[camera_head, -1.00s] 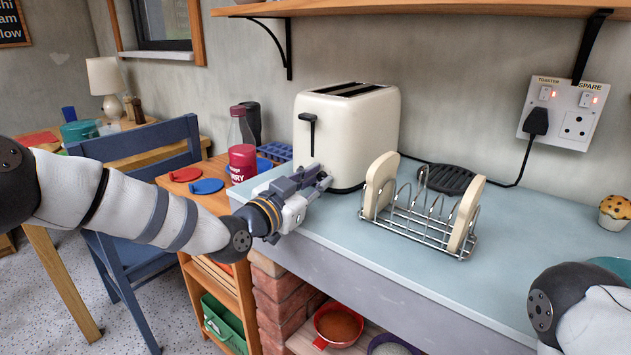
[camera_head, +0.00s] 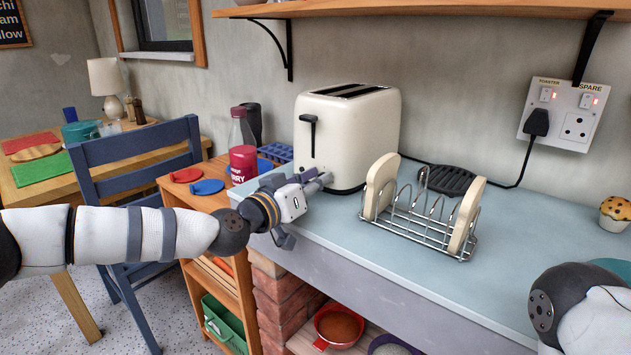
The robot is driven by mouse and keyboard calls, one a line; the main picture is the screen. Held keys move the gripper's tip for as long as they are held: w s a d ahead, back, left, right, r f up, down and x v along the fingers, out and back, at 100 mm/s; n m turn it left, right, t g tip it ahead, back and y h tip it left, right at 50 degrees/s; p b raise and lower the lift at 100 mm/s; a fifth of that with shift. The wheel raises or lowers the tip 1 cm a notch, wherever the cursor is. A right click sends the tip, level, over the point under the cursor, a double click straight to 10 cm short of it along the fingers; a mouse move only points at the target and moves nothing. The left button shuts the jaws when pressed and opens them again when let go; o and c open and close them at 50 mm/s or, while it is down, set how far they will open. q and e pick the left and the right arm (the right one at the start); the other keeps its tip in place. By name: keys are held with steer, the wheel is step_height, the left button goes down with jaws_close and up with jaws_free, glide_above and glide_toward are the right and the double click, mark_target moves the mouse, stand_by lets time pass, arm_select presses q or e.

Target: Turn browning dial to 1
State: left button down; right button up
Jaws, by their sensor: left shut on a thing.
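The cream toaster (camera_head: 350,135) stands on the pale blue counter, with its black lever (camera_head: 312,133) high on its narrow front face. My left gripper (camera_head: 322,181) is at the low part of that face and is shut on a small knob there, the browning dial. The fingers hide the dial, so its pointer and numbers cannot be read. My right arm shows at the lower right edge; its gripper is out of the picture.
A wire rack (camera_head: 420,218) with two bread slices stands right of the toaster. A red-labelled bottle (camera_head: 242,150) stands left of the toaster.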

arm_select(q)
steer(key=shift+f, duration=0.15)
stand_by(0.3)
steer(key=c, duration=1.5)
jaws_free()
steer(key=shift+o, duration=0.2)
